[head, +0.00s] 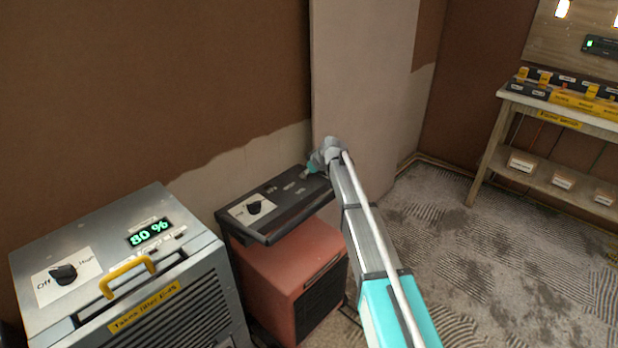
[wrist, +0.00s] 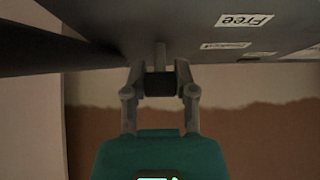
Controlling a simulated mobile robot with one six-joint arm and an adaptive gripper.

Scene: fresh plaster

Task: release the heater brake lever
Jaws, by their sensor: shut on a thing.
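The red heater (head: 290,258) stands on the floor against the wall, with a dark top panel (head: 232,218) that carries a black dial. My gripper (head: 312,168) is at the far right end of that panel and hides the lever in the head view. In the wrist view, my gripper (wrist: 159,78) is shut on the brake lever (wrist: 160,54). The lever's grey stem runs from the dark panel down between the fingers. A white label reading "Free" (wrist: 245,19) and another small label (wrist: 226,45) are on the panel to the right of the lever.
A grey machine (head: 105,275) with a yellow handle and an "80 %" display stands left of the heater. A pale wall column (head: 365,90) rises just behind my gripper. A workbench (head: 555,113) with yellow and black items stands at right.

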